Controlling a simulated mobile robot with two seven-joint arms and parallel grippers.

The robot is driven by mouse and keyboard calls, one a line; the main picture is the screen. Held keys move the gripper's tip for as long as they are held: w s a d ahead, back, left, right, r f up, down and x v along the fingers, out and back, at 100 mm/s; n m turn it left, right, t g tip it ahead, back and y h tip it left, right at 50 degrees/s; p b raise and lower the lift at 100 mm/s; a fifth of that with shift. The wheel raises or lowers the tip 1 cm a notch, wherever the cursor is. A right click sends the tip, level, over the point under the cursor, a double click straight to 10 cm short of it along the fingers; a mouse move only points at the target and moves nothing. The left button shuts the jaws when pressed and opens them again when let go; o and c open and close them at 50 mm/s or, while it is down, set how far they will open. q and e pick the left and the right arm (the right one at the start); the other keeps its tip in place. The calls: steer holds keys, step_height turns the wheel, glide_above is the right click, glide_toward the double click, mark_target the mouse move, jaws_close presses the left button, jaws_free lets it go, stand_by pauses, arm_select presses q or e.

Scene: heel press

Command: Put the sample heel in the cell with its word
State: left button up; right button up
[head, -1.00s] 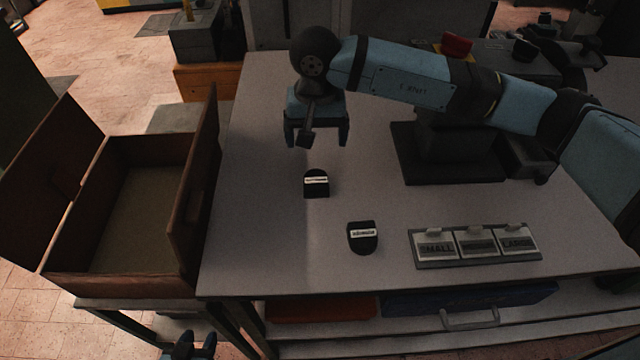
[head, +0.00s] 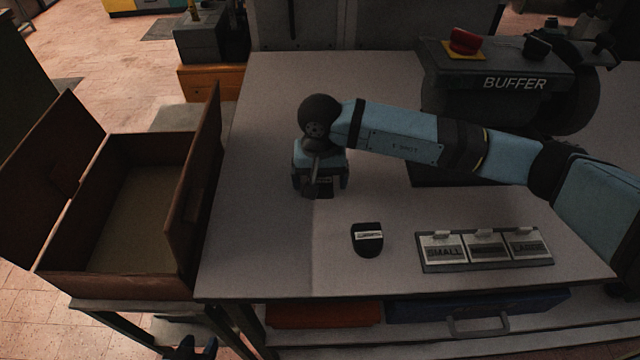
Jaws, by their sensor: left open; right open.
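A black heel (head: 322,190) with a pale label stands on the table, partly hidden by my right gripper (head: 320,189). That gripper is open, pointing down, with its fingers at either side of this heel. A second black heel (head: 368,243) with a white label stands nearer the front edge; its word is too small to read. A grey tray with three cells (head: 484,265) lies to its right. The left cell (head: 443,249) reads SMALL, the right cell (head: 526,245) seems to read LARGE, and the middle word is unclear. My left gripper (head: 196,350) is low at the bottom edge, away from the table top, open.
A buffer machine (head: 490,85) with a red button stands at the back right of the table, partly behind my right arm. An open brown box (head: 120,285) stands left of the table. The table top (head: 270,240) is clear at left and front.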

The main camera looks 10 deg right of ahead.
mark_target(320, 180)
steer(key=shift+r, duration=0.1)
steer(key=c, duration=1.1)
step_height(320, 180, up, 20)
steer(key=b, duration=0.2)
steer(key=s+d+f+n, duration=0.1)
steer(key=s+d+f, duration=0.1)
steer(key=d+f, duration=0.3)
steer(key=s+d+f+n, duration=0.1)
steer(key=s+d+f, duration=0.2)
steer(key=d, duration=0.5)
steer(key=w+r+p, duration=0.1)
steer(key=r+p, duration=0.1)
steer(key=p, duration=0.2)
steer(key=w+r+p, duration=0.1)
steer(key=r+p, duration=0.2)
steer(key=p, duration=0.1)
steer(key=w+r+p, duration=0.1)
steer(key=r+p, duration=0.1)
steer(key=p, duration=0.2)
steer(key=shift+r+p, duration=0.4)
